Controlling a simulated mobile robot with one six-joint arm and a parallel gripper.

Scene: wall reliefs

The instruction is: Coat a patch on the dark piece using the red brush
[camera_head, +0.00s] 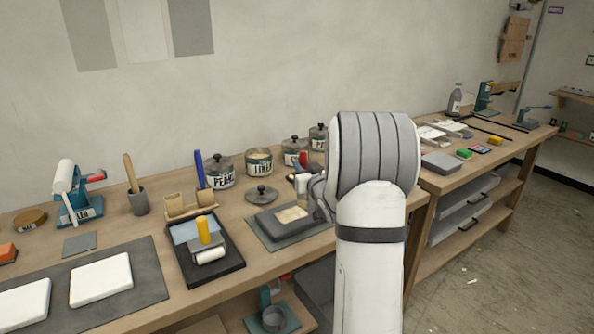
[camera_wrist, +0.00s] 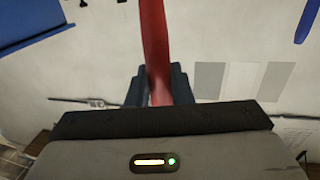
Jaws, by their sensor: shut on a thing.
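The dark piece (camera_head: 268,226), a dark grey slab, lies on a grey-green mat on the bench. A cream patch (camera_head: 291,214) shows on its top face. The red brush (camera_head: 303,158) stands roughly upright above the slab's back right part, with a pale lower part; I cannot tell whether its tip touches the slab. My gripper (camera_wrist: 160,88) is shut on the red handle in the wrist view. In the head view my arm hides most of the gripper and the right end of the slab.
An open jar labelled LINEN (camera_head: 259,162) stands behind the slab, its loose lid (camera_head: 261,193) in front of it. Lidded jars, including PEACH (camera_head: 219,171), stand along the wall. A black tray (camera_head: 178,262) with a yellow-handled roller (camera_head: 204,232) is left of the slab.

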